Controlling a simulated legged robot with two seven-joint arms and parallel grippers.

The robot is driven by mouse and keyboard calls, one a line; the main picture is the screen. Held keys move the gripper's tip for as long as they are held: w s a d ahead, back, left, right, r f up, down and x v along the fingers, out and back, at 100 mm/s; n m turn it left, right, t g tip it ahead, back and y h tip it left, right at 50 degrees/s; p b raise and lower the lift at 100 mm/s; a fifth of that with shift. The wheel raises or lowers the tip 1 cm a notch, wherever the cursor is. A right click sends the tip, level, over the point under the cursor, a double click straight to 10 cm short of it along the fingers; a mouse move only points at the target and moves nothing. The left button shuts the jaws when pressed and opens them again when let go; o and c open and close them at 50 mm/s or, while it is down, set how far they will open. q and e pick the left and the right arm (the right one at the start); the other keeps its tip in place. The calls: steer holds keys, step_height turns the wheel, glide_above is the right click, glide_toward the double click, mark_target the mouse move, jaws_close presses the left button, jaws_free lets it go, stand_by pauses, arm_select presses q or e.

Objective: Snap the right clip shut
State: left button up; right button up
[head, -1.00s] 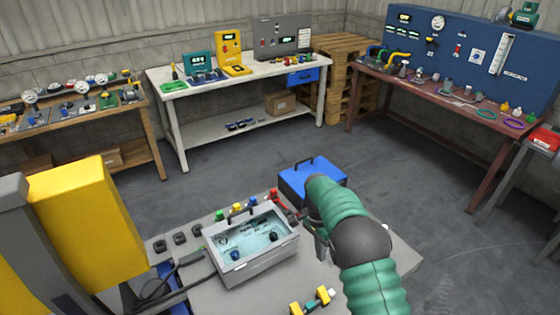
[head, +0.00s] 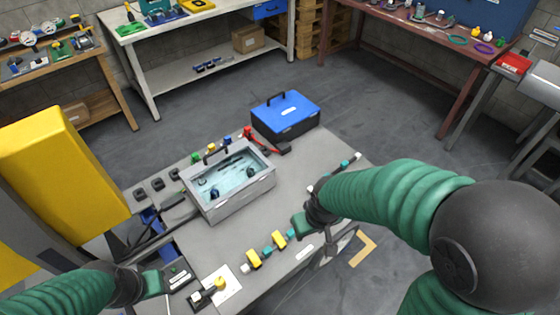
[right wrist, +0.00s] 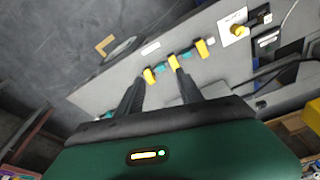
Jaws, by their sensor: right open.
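A grey case (head: 247,194) with a pale, clear-looking top stands on the bench.
The rod with yellow blocks also shows in the head view (head: 279,239). A blue toolbox (head: 286,110) stands behind the case. A white plate with a yellow knob (head: 219,284) lies at the bench's front left. Cables run left of the case. Bare bench top lies right of the case.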

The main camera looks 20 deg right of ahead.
steer(key=w+d+f+n+g+b, duration=0.1)
steer(key=w+d+f+n, duration=0.2)
steer(key=w, duration=0.6)
steer(key=w+d+f+n+g+b, duration=0.1)
steer(key=w+d+f, duration=0.3)
steer(key=w, duration=0.5)
steer(key=f, duration=0.5)
steer(key=a+f, duration=0.1)
steer(key=f, duration=1.1)
steer(key=shift+s+a, duration=0.2)
jaws_close()
